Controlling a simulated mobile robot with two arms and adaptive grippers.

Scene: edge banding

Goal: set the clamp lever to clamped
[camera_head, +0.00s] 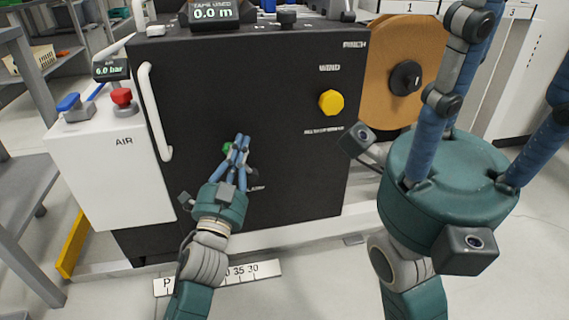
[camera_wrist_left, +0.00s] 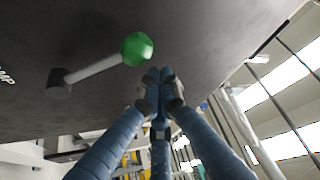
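The clamp lever is a grey rod with a green ball knob (camera_wrist_left: 137,48) on the dark machine front. In the left wrist view its rod runs from a dark pivot (camera_wrist_left: 58,83) up and right to the knob. In the head view the knob (camera_head: 228,148) shows partly behind my left fingers. My left gripper (camera_head: 241,140) has its fingers drawn together, with nothing between them. In the left wrist view its fingertips (camera_wrist_left: 158,82) are just below and right of the knob, apart in the picture; contact is unclear. My right gripper (camera_head: 450,120) is raised at the right, fingers spread and empty.
The black machine panel (camera_head: 285,100) carries a white handle (camera_head: 152,110) and a yellow knob (camera_head: 331,103). A white AIR box (camera_head: 105,165) stands left. A brown reel (camera_head: 400,60) is behind my right gripper. A ruled white strip (camera_head: 255,272) is below.

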